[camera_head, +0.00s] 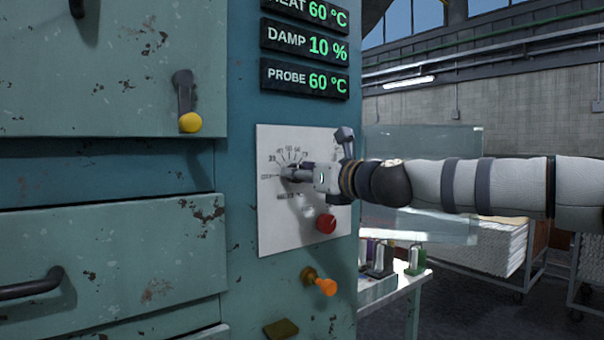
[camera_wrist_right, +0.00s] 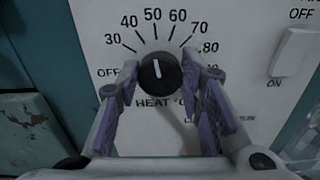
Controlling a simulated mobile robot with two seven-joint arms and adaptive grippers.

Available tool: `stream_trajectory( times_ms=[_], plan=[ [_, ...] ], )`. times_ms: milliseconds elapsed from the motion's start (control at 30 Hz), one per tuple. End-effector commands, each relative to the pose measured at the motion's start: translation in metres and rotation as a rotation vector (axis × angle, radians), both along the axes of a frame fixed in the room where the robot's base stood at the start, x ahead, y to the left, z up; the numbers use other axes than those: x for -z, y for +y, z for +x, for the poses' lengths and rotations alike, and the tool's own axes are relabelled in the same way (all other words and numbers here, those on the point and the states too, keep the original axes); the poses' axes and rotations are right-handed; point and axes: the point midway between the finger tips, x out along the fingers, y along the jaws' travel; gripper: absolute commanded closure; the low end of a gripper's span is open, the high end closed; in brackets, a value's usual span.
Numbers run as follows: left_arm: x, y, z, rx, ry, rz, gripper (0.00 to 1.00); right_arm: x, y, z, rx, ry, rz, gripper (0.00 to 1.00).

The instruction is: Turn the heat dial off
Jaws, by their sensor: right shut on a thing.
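The heat dial (camera_wrist_right: 160,72) is a black round knob with a white pointer line. In the head view the right gripper (camera_head: 290,173) is at the white control panel (camera_head: 275,230) and mostly hides the dial. The HEAT display (camera_head: 310,12) reads 60 °C. My left gripper is not in view.
A white switch (camera_wrist_right: 292,52) is right of the dial. Below the gripper are a red knob (camera_head: 326,224) and an orange-handled knob (camera_head: 322,285). A yellow-tipped lever (camera_head: 189,121) is on the left. A glass pane (camera_head: 425,150) stands behind my right arm.

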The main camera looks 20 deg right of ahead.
Motion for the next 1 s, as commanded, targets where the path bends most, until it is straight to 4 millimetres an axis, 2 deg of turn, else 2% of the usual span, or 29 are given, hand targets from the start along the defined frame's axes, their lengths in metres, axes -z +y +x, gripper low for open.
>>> stream_trajectory(
  times_ms=[1000],
  plan=[
    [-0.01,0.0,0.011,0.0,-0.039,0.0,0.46,0.001,0.002,-0.001,0.001,-0.312,-0.86,0.94]
  ],
)
